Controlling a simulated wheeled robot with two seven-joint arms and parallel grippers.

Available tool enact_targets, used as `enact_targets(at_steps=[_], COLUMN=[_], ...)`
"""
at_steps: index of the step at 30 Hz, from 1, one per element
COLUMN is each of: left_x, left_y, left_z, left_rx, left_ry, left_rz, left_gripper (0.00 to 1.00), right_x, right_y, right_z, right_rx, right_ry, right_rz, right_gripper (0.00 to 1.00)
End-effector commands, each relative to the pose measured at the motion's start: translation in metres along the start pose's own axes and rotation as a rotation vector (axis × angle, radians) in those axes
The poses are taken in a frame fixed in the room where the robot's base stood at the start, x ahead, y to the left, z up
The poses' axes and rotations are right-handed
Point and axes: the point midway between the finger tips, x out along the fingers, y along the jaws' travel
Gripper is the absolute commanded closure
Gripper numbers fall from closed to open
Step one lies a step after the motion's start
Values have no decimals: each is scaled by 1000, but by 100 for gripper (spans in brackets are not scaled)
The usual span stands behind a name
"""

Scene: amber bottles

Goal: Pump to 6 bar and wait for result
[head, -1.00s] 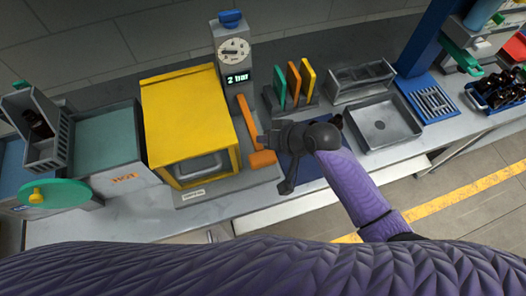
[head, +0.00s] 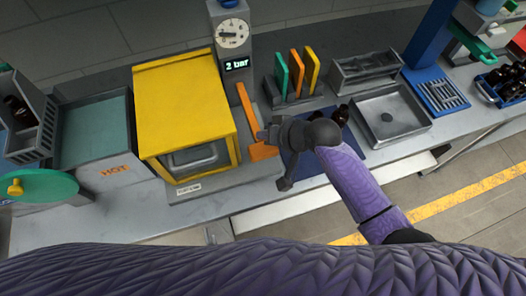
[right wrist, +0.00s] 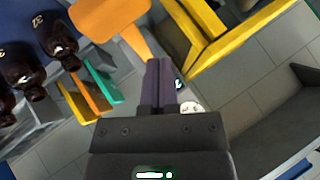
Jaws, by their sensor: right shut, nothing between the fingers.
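The grey pump column has a round dial (head: 232,33) and a display (head: 237,65) reading "2 bar". Its orange lever (head: 246,103) slopes down in front to a broad orange paddle (head: 263,152). The yellow chamber (head: 185,105) stands left of the column, with a grey tray inside. My right gripper (head: 263,135) is shut and empty, close beside the lower lever; contact cannot be told. In the right wrist view its closed fingers (right wrist: 161,82) point towards the orange paddle (right wrist: 108,17). Amber bottles (right wrist: 52,38) with numbers show there too. My left gripper is out of view.
A blue mat (head: 293,160) lies partly under my right gripper, with dark bottles (head: 343,114) near its back edge. Green, orange and yellow plates (head: 296,74) stand behind. A grey basin (head: 391,117) is to the right, and a "HOT" unit (head: 95,130) to the left.

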Motion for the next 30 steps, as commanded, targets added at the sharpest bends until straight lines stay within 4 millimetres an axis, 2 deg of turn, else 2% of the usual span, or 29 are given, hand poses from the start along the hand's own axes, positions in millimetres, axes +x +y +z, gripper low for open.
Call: enact_targets(at_steps=[1, 7, 30], left_x=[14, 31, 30], left_y=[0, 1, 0], left_z=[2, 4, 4], left_rx=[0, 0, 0], left_ry=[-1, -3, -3], left_rz=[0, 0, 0], left_gripper=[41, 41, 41], right_x=[10, 24, 25], right_y=[7, 18, 18], right_z=[7, 18, 18], right_rx=[1, 0, 0], right_ry=[0, -2, -1], right_rz=[0, 0, 0], right_gripper=[100, 100, 100])
